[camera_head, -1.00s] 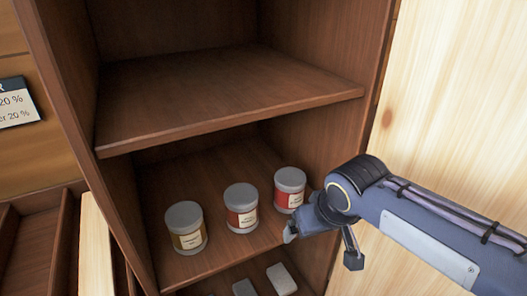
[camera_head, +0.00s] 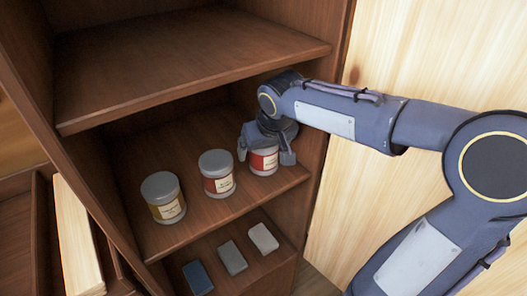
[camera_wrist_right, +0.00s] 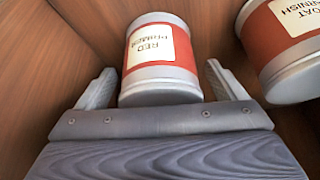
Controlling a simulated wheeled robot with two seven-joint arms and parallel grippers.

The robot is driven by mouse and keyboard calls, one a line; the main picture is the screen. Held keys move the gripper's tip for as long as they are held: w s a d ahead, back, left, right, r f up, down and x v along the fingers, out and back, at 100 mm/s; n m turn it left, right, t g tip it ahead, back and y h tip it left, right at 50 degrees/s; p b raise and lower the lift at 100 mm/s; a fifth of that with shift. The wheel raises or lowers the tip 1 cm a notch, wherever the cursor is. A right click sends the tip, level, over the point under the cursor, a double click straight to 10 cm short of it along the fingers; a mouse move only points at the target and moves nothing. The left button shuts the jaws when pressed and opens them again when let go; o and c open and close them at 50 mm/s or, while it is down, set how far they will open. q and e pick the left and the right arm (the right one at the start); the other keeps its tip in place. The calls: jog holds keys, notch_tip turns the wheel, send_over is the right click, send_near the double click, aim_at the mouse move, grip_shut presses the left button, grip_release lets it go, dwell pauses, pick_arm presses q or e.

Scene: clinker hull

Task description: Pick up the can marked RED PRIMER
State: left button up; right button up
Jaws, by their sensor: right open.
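The can marked RED PRIMER (camera_wrist_right: 155,55) stands upright between the two spread fingers of my right gripper (camera_wrist_right: 155,92) in the right wrist view. Its label reads upside down there. In the head view the same red-labelled can (camera_head: 264,161) is rightmost on the middle shelf, its top hidden by my right gripper (camera_head: 266,153). The fingers are open on either side of it, with a gap visible on each side in the wrist view. My left gripper is not in view.
A dark-red-labelled can (camera_head: 217,173) stands close to its left; in the wrist view it is the varnish can (camera_wrist_right: 285,50). A yellow-labelled can (camera_head: 163,197) stands further left. An upper shelf (camera_head: 190,60) overhangs. Several blocks (camera_head: 232,257) lie on the shelf below.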

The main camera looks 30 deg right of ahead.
jog(key=shift+f, duration=0.55)
jog(key=c, duration=1.2)
jog(key=shift+r, duration=0.1)
jog(key=shift+c, duration=0.6)
jog(key=shift+r, duration=0.1)
